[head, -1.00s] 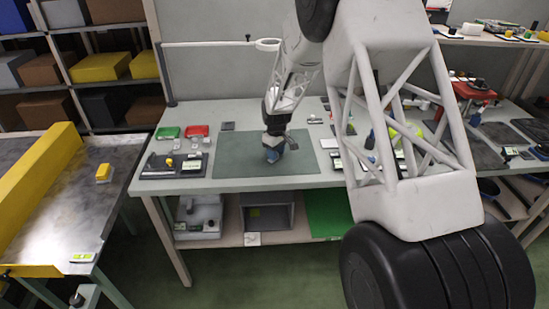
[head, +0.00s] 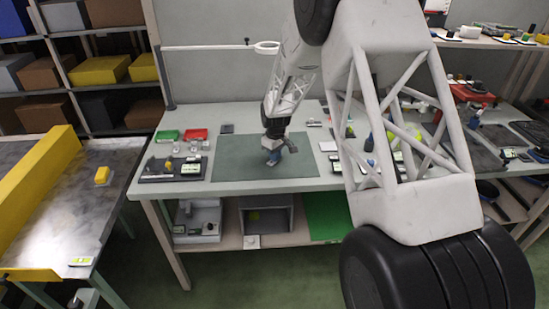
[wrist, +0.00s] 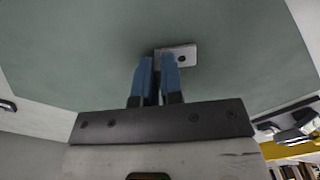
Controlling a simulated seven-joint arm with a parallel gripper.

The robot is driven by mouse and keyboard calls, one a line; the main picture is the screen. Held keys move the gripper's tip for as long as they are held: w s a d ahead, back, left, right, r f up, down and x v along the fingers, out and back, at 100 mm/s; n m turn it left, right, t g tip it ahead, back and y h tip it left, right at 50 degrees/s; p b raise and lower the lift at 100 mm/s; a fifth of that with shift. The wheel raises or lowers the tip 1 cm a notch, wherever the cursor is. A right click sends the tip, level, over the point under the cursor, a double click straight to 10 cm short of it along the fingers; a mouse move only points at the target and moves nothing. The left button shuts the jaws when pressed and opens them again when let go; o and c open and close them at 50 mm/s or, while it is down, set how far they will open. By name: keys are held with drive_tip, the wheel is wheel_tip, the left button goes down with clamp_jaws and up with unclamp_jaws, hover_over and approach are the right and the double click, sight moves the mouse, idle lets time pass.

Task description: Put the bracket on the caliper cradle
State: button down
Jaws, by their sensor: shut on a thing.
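My gripper (head: 274,160) is over the dark green mat on the workbench, fingers pointing down. In the wrist view its blue fingers (wrist: 158,62) are close together and shut on the bracket (wrist: 181,55). The bracket is a small light grey plate with a dark hole, sticking out to the right of the fingertips; the fingers hide the rest. I cannot tell its gap to the mat. A dark tray (head: 150,178) with a gauge-like tool and a yellow knob is left of the mat; it may be the caliper cradle, but it is too small to tell.
The green mat (head: 235,170) is otherwise clear. Green (head: 167,136) and red (head: 194,135) bins stand behind the dark tray. Small items crowd the right side. A metal table (head: 75,215) is at left.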

drive_tip(key=shift+r, duration=0.1)
drive_tip(key=shift+r, duration=0.55)
drive_tip(key=shift+s+r, duration=0.2)
drive_tip(key=shift+r, duration=0.4)
drive_tip(key=shift+s+r, duration=0.15)
drive_tip(key=shift+r, duration=0.4)
drive_tip(key=s+d+r, duration=0.1)
drive_tip(key=s+d, duration=0.1)
drive_tip(key=s, duration=1.3)
drive_tip(key=shift+r, duration=0.15)
drive_tip(key=w+a+r+n, duration=0.2)
drive_tip(key=w+a, duration=0.3)
drive_tip(key=a, duration=1)
drive_tip(key=w+a+r+n, duration=0.2)
drive_tip(key=w+a+n, duration=0.2)
drive_tip(key=a, duration=1.2)
drive_tip(key=w+a+r+n, duration=0.2)
drive_tip(key=w+a, duration=0.6)
drive_tip(key=a, duration=0.7)
drive_tip(key=shift+a+n, duration=0.2)
drive_tip(key=shift+n, duration=0.3)
